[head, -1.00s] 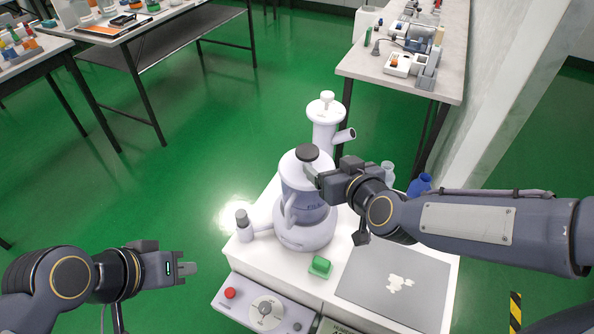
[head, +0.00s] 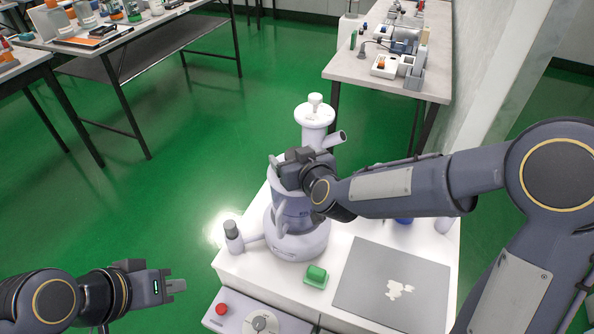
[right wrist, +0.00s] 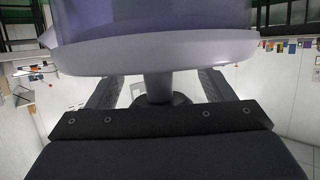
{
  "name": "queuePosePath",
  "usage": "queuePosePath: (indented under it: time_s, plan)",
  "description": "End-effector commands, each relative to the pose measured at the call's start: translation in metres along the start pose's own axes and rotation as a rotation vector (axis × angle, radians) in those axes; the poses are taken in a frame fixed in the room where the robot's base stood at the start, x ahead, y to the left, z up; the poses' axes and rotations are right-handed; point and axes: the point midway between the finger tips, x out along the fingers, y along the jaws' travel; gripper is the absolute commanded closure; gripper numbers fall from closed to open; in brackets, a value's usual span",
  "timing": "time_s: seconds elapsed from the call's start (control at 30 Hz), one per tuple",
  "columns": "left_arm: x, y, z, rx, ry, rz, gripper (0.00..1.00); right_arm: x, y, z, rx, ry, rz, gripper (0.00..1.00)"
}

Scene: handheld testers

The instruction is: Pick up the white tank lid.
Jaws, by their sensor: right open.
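The white tank lid (right wrist: 150,57) spans the top of the right wrist view, with a narrow stem down to a dark round knob (right wrist: 165,98). It sits on the bluish tank (head: 293,212) on the white cart top; in the head view my gripper mostly hides it. My right gripper (head: 281,170) is open at the lid. In the right wrist view its fingers (right wrist: 160,88) stand on both sides of the stem and knob, with visible gaps. My left gripper (head: 177,286) is away at lower left, empty; its finger opening is unclear.
A white spouted column (head: 315,115) stands just behind the tank. A green block (head: 316,276) and a grey mat (head: 365,295) with pale pieces lie in front and to the right. A small capped nozzle (head: 232,236) sticks out left.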

Motion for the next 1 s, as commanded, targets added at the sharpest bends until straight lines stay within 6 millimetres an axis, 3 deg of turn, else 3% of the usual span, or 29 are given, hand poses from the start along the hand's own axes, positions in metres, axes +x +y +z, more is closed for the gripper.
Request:
queuePosePath:
  time_s: [0.1, 0.47, 0.77, 1.0]
  plan:
    - [0.000, 0.000, 0.000, 0.000, 0.000, 0.000, 1.00, 0.000, 0.000, 0.000, 0.000, 0.000, 0.000, 0.26]
    - [0.000, 0.000, 0.000, 0.000, 0.000, 0.000, 1.00, -0.001, 0.000, 0.000, 0.000, 0.000, 0.000, 0.73]
    - [-0.001, 0.001, -0.001, 0.000, 0.000, 0.000, 1.00, -0.002, 0.000, -0.003, 0.000, 0.001, 0.000, 0.74]
    - [-0.011, 0.005, -0.006, 0.000, 0.000, 0.000, 1.00, -0.010, -0.001, -0.027, -0.001, 0.004, 0.000, 0.74]
